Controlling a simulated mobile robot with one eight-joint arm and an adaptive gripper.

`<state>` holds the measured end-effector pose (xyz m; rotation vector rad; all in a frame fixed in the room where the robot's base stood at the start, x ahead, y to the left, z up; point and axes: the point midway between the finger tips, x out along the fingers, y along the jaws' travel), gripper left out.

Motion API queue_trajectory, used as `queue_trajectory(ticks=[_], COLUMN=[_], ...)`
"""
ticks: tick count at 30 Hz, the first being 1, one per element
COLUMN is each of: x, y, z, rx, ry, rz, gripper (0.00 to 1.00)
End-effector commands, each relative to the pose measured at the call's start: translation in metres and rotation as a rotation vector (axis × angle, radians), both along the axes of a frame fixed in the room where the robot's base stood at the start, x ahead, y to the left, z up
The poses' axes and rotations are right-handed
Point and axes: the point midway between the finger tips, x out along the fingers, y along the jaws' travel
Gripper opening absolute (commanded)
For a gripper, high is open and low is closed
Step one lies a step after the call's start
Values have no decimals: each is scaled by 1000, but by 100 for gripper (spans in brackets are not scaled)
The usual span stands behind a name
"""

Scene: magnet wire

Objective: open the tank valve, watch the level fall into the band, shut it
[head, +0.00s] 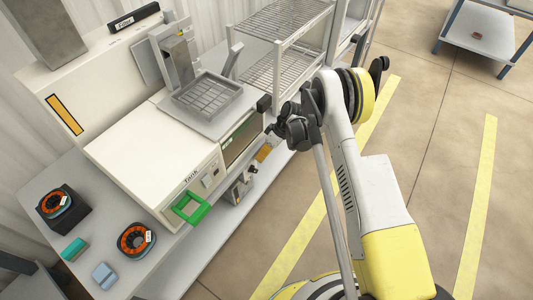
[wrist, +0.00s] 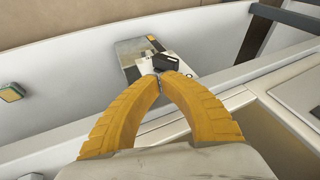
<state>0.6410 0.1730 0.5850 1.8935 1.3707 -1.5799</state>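The white tank (head: 150,165), labelled "Tank", stands on the bench with a green handle (head: 190,207) on its front. A dark window with a greenish strip (head: 243,138) is beside it; the liquid level is too small to read. A grey valve fitting (head: 240,188) sits low at the front, with a black handle (head: 252,170). My gripper (head: 264,153) is just above that handle. In the wrist view, its yellow fingers (wrist: 160,75) meet at the tips, close to the black handle (wrist: 166,62). I cannot tell whether they touch it.
Two black-and-orange round items (head: 136,240), a teal block (head: 75,248) and a light blue block (head: 105,275) lie on the bench at left. A grey basket (head: 207,97) sits on top of the machine. Wire shelves (head: 285,55) stand behind. Yellow-striped floor (head: 300,240) is open at right.

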Motion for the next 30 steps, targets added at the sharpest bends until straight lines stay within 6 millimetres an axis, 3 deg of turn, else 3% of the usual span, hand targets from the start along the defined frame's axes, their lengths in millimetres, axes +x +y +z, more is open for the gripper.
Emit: queue_trajectory(ticks=[3, 9, 20, 30], x=[-2, -3, -3, -14], y=[10, 17, 18, 27], z=[-20, -34, -34, -35], rx=[-1, 0, -2, -81], ry=[0, 0, -1, -104], rz=[2, 0, 1, 1], gripper=[0, 0, 0, 0])
